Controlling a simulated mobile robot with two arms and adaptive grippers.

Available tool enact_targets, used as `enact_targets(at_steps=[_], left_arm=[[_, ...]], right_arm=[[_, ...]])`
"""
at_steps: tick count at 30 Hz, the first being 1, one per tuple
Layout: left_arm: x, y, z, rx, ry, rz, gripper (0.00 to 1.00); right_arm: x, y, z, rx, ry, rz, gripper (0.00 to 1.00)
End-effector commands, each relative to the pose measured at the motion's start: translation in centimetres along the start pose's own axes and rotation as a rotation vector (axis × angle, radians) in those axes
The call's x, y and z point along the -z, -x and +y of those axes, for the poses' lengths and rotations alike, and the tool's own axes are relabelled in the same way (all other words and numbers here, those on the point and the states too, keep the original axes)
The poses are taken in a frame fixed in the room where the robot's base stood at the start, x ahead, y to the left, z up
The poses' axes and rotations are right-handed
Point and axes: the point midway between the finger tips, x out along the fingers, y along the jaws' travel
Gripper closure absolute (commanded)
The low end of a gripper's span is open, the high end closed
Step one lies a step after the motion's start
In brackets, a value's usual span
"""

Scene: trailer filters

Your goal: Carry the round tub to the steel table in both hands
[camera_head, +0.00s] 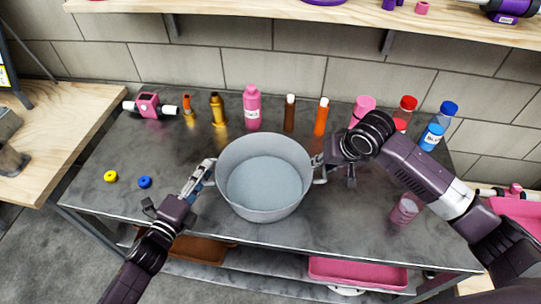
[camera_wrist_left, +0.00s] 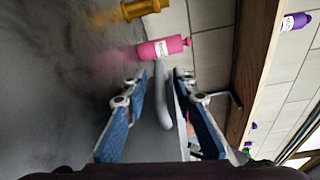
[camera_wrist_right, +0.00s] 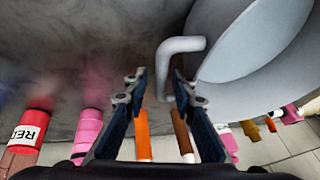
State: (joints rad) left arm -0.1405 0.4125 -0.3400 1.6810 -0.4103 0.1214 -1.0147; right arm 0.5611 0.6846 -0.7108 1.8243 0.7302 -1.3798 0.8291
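The round tub (camera_head: 262,214) is grey, empty and upright on the dark steel table (camera_head: 330,232), with a handle on each side. My left gripper (camera_head: 206,170) is at the tub's left handle. In the left wrist view its fingers (camera_wrist_left: 160,80) are spread, with the grey handle (camera_wrist_left: 162,108) between them and a gap visible. My right gripper (camera_head: 322,162) is at the tub's right handle. In the right wrist view its fingers (camera_wrist_right: 158,76) are spread, with the bent handle (camera_wrist_right: 178,45) between or just beyond the tips; contact is unclear.
Several bottles stand behind the tub, including a pink one (camera_head: 252,108) and an orange one (camera_head: 321,117). A pink cup (camera_head: 405,208) is near my right arm. A wooden table (camera_head: 60,125) stands at far left.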

Motion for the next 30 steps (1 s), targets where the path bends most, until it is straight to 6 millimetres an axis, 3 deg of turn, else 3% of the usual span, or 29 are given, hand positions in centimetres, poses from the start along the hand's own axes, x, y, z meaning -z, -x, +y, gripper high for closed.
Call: enact_targets(at_steps=[5, 13, 23, 30], left_arm=[[0.0, 0.0, 0.0, 0.000, 0.000, 0.001, 0.73], [0.1, 0.0, 0.0, 0.001, 0.000, 0.001, 0.44], [0.1, 0.2, 0.0, 0.001, 0.001, 0.001, 0.44], [0.2, 3.1, 0.1, -0.002, 0.002, 0.002, 0.44]], right_arm=[[0.0, 0.0, -0.1, 0.002, 0.001, -0.001, 0.74], [-0.1, 0.0, -0.2, 0.004, 0.001, -0.001, 0.74], [-0.1, 0.0, -0.2, 0.005, 0.002, -0.001, 0.74], [-0.1, 0.0, -0.2, 0.005, 0.002, -0.002, 0.74]])
